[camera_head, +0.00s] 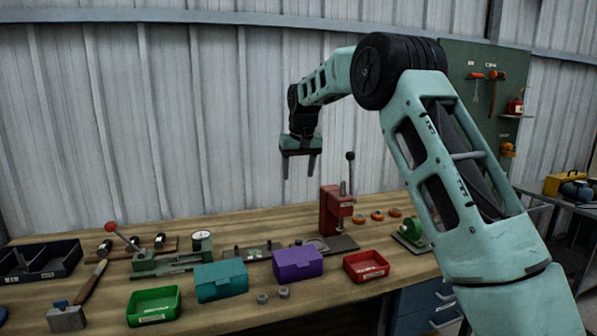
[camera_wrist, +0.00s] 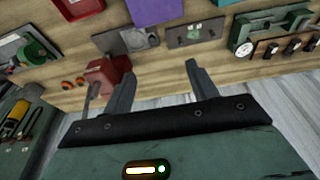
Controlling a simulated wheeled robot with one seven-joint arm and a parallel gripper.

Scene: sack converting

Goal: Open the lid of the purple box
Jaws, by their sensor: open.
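The purple box (camera_head: 298,265) sits on the workbench in the head view, between a teal box and a red tray. Its lid looks closed. In the wrist view the purple box (camera_wrist: 76,7) is cut off by the top edge. My gripper (camera_head: 299,170) hangs high above the back of the bench, fingers pointing down, well apart from the box. In the wrist view my gripper (camera_wrist: 160,72) is open, with nothing between its fingers.
The teal box (camera_head: 220,281) stands left of the purple box and the red tray (camera_head: 366,266) right. A red press (camera_head: 336,210) with an upright lever stands behind. A gauge fixture (camera_head: 172,262) is at left.

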